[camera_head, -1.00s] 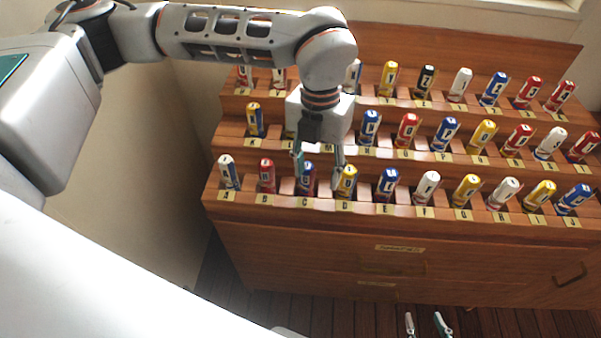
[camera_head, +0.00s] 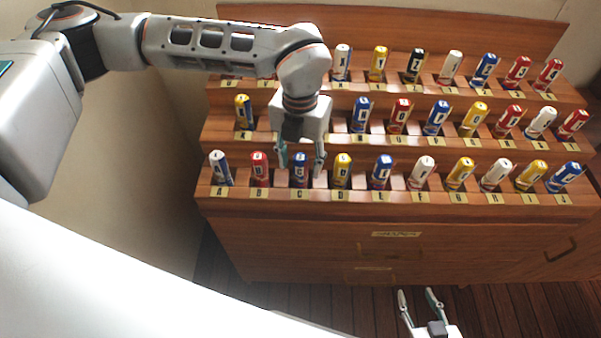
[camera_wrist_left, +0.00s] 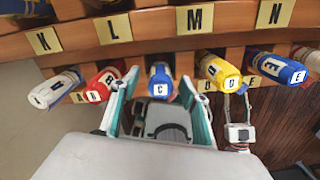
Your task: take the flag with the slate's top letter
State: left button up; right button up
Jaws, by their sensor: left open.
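Rolled flags stand in a stepped wooden rack (camera_head: 300,215) with lettered plates. My left gripper (camera_head: 301,168) is open over the front row. The blue flag C (camera_wrist_left: 160,80) is between its two fingers in the left wrist view, with the fingers apart from each other. Red flag B (camera_wrist_left: 103,84) is just left of the fingers and yellow flag D (camera_wrist_left: 218,70) just right. My right gripper (camera_head: 420,298) is open and empty low in front of the rack. I see no slate in these views.
White-and-blue flag A (camera_head: 219,168) and blue flag E (camera_head: 381,172) stand further out in the front row. More flags fill the two rows behind. Closed drawers (camera_head: 370,260) are below, and a wall is on the left.

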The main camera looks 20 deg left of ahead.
pick_arm(q)
jog(key=shift+f, duration=0.7)
jog(key=c, duration=1.2)
jog(key=shift+r, duration=0.1)
